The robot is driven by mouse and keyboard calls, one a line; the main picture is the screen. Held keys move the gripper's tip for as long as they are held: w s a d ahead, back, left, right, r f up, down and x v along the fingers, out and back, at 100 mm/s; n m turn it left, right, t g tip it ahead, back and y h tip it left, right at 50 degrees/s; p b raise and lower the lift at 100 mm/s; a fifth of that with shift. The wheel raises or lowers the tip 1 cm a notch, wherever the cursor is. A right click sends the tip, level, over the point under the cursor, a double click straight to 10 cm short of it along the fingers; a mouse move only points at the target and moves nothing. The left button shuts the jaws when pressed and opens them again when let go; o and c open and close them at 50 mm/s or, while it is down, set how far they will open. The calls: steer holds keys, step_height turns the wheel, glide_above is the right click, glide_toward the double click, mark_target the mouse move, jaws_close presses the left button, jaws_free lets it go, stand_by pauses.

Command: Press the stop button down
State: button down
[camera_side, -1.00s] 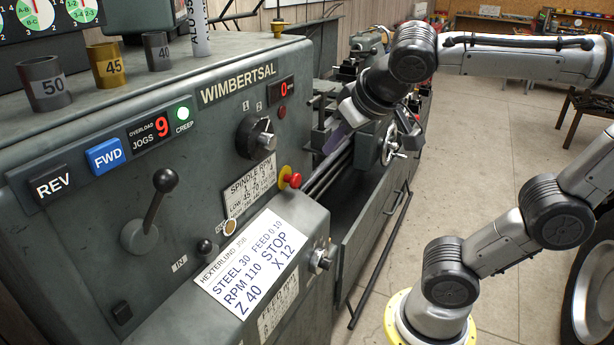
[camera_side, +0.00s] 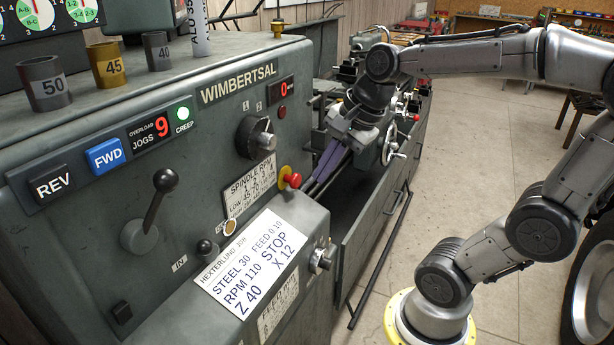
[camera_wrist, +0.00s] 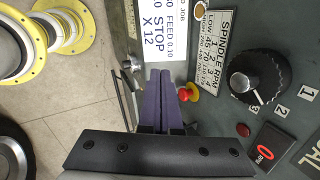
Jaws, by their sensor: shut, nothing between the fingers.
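The stop button (camera_side: 293,180) is a red mushroom knob on a yellow base, on the right side of the grey lathe headstock (camera_side: 215,205). It also shows in the wrist view (camera_wrist: 185,94), just right of my fingertips. My gripper (camera_side: 318,185) has purple fingers, shut together and empty, pointing down and left in the side view. The fingertips are close to the right of the button in the side view, and a gap shows between them. In the wrist view my gripper (camera_wrist: 160,75) covers nothing of the button's red cap that I can make out.
A black spindle knob (camera_side: 256,138) stands out above the button. A white job card (camera_side: 250,262) lies on the lower ledge. A black-knobbed lever (camera_side: 160,195) and the REV and FWD buttons (camera_side: 105,156) are further left. Lathe bed rails lie behind my fingers.

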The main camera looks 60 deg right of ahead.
mark_target(292, 180)
steer(key=w+d+f+m, duration=0.2)
steer(key=d+m, duration=0.5)
steer(key=d, duration=0.1)
steer(key=w+d+f+m, duration=0.2)
steer(key=d+m, duration=0.6)
steer(key=shift+w+d+f+m+g, duration=0.2)
steer(key=shift+f+m+g, duration=0.1)
steer(key=shift+g, duration=0.1)
steer(key=x, duration=0.3)
steer(key=w+x, duration=0.1)
steer(key=x, duration=0.3)
steer(key=w+r+x, duration=0.1)
steer(key=x, duration=0.3)
steer(key=shift+w+a, duration=0.15)
steer(key=shift+w, duration=0.6)
